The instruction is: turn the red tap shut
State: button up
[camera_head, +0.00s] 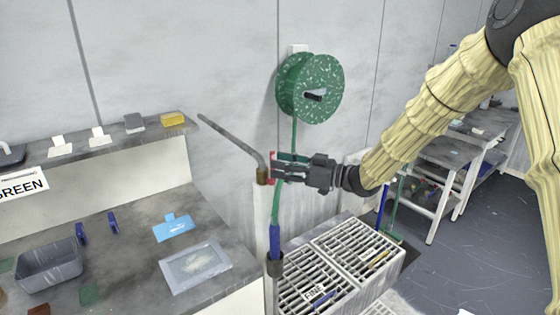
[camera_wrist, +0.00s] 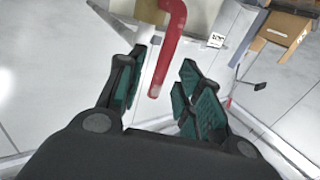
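The red tap (camera_head: 271,169) shows as a small red strip at the brass fitting under the grey pipe. In the wrist view the red tap (camera_wrist: 170,45) is a bent red bar, its lower end between my two green-padded fingers. My gripper (camera_head: 280,167) comes in from the right at the tap. In the wrist view my gripper (camera_wrist: 155,75) is open, with gaps between the bar and the fingers. I see no clear contact. In the head view the fingers hide part of the tap.
A green hose reel (camera_head: 322,88) hangs on the wall above my gripper, and its green hose (camera_head: 276,205) runs down close by the tap. The grey pipe (camera_head: 232,137) slants up left. A cluttered bench (camera_head: 130,260) is at left.

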jog(key=shift+p+x, duration=0.3)
jog(key=shift+x, duration=1.25)
jog(key=shift+c, duration=0.3)
grip_shut()
